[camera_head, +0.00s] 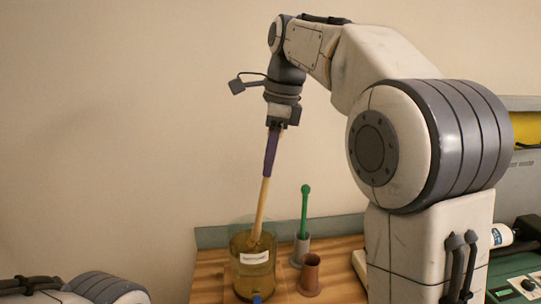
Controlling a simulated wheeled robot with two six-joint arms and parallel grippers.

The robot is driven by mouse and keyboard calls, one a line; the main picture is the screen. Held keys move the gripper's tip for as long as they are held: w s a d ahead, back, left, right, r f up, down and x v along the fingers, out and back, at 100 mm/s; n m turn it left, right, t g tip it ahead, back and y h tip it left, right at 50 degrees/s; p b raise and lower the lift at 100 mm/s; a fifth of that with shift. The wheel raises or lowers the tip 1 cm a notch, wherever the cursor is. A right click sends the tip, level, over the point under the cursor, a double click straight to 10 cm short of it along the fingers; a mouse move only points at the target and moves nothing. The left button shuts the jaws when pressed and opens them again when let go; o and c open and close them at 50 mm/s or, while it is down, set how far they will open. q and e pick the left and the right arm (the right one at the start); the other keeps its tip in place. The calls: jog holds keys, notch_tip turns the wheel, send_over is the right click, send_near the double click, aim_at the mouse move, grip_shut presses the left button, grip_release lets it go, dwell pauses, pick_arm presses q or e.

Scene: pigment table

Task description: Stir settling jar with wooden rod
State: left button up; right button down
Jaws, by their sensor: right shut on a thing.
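The wooden rod (262,202) has a dark purple grip at its upper end. My right gripper (275,128) is shut on that grip and points down. The rod leans slightly, its lower end reaching down to the left into the settling jar (240,271). The jar is clear, with yellowish-brown contents and a white label, and stands upright on the wooden table (208,278). The rod's tip is hidden, and I cannot tell how deep it reaches. Part of my left arm shows at the bottom left; its gripper is out of view.
A green round-topped tool (304,210) stands in a grey holder (301,248) behind and right of the jar. A brown cup (310,274) stands right of the jar.

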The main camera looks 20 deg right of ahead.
jog(key=shift+w+a+f+b, duration=0.25)
jog(key=shift+f+b, duration=0.85)
jog(key=shift+f, duration=0.8)
jog(key=shift+w+a+f+b, duration=0.25)
jog(key=shift+f+b, duration=0.85)
jog(key=shift+f, duration=0.85)
jog(key=shift+w+a+f+b, duration=0.25)
jog(key=shift+f+b, duration=0.85)
jog(key=shift+f, duration=0.8)
jog(key=shift+s, duration=0.15)
